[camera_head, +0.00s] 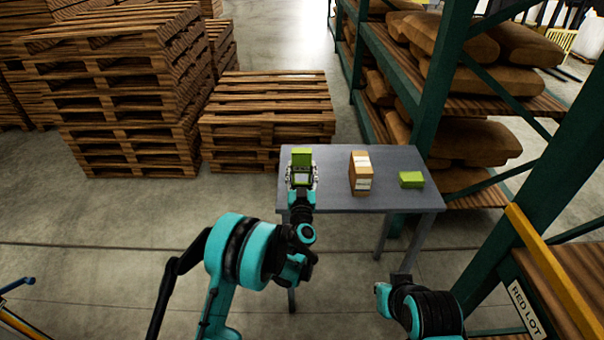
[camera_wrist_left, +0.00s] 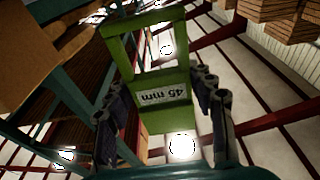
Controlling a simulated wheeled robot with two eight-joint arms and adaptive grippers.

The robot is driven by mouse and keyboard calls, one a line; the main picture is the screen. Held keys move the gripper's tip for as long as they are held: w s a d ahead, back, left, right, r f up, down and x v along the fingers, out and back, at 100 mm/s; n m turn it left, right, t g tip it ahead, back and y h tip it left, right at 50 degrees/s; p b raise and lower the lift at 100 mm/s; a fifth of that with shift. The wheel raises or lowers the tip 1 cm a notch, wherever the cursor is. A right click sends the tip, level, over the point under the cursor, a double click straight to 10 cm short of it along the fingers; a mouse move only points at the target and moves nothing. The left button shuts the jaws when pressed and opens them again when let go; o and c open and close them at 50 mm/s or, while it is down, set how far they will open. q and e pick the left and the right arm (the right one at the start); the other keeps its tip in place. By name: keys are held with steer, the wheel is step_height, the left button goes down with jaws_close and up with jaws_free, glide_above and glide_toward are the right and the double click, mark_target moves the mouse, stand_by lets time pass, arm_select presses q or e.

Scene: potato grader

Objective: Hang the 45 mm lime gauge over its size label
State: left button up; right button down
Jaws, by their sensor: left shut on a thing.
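The lime gauge (camera_head: 302,157) is a flat frame with an open window, and it stands in my left gripper (camera_head: 302,176) above the left end of the grey table. In the left wrist view the gauge (camera_wrist_left: 150,62) shows a pale label reading "45 mm", upside down. The two dark fingers of my left gripper (camera_wrist_left: 163,105) are shut on it from both sides. Another lime item (camera_head: 411,180) lies on the table at right. I cannot make out the size label for the gauge. My right gripper is out of view; only part of that arm shows.
The grey table (camera_head: 330,195) also carries a brown box (camera_head: 360,175) with pale labels. Stacked pallets (camera_head: 265,110) stand behind at left. A green rack (camera_head: 437,85) with brown sacks stands at right. A "RED LOT" sign (camera_head: 525,308) is at lower right.

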arm_select(q)
steer(key=s+b, duration=0.2)
steer(key=s, duration=0.8)
stand_by(0.7)
